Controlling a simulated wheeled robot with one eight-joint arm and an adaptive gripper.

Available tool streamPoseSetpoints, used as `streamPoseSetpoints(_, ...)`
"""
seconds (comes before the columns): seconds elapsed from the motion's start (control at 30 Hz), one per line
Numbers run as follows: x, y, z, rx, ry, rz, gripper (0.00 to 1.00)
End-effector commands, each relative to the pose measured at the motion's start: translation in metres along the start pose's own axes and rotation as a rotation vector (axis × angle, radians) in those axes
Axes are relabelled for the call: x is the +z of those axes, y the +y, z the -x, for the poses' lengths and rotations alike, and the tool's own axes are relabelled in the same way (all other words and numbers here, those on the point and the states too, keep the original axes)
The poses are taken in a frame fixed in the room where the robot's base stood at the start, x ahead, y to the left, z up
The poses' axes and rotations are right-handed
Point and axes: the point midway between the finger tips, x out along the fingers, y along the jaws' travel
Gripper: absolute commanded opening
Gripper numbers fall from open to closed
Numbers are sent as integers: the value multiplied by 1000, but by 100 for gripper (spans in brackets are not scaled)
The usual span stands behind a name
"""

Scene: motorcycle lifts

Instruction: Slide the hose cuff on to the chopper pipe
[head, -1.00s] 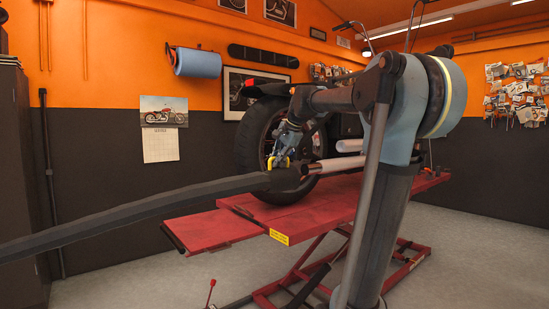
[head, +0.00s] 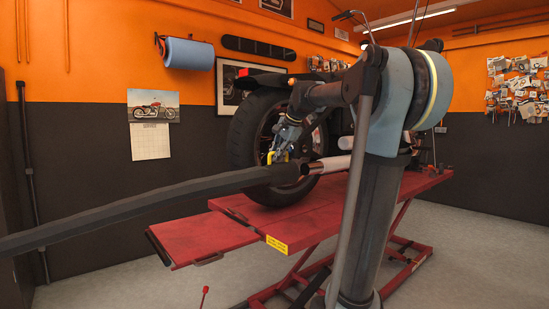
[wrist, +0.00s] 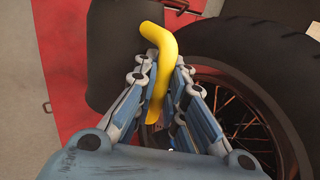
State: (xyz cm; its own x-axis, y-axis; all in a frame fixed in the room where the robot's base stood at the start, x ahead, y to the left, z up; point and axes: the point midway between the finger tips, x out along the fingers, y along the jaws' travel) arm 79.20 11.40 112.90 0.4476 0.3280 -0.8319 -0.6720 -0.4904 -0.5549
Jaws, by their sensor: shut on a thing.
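The thick dark hose (head: 130,211) comes in from the left and ends in a wider black cuff (head: 287,173). A bent yellow handle (wrist: 160,50) stands up from the cuff. My gripper (head: 279,153) is shut on this handle; in the wrist view its fingers (wrist: 158,95) close on it from both sides. The chopper's pale lower pipe (head: 330,164) points at the cuff's right end. They look nearly in line with a small gap, but the head view does not settle depth or contact. In the wrist view, the dark cuff (wrist: 112,65) hides the pipe.
The chopper's rear wheel (head: 247,140) stands just behind the cuff, and its tyre (wrist: 255,60) is close to my fingers. A second pale pipe (head: 346,142) sits above the first. The red lift (head: 205,238) lies below.

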Motion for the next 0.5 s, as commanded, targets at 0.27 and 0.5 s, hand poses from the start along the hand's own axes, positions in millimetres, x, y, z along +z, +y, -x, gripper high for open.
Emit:
streamPoseSetpoints(0.27, -18, 0, 0, 0, 0, -1, 0)
streamPoseSetpoints(0.5, -33, 0, 0, 0, 1, -1, 0)
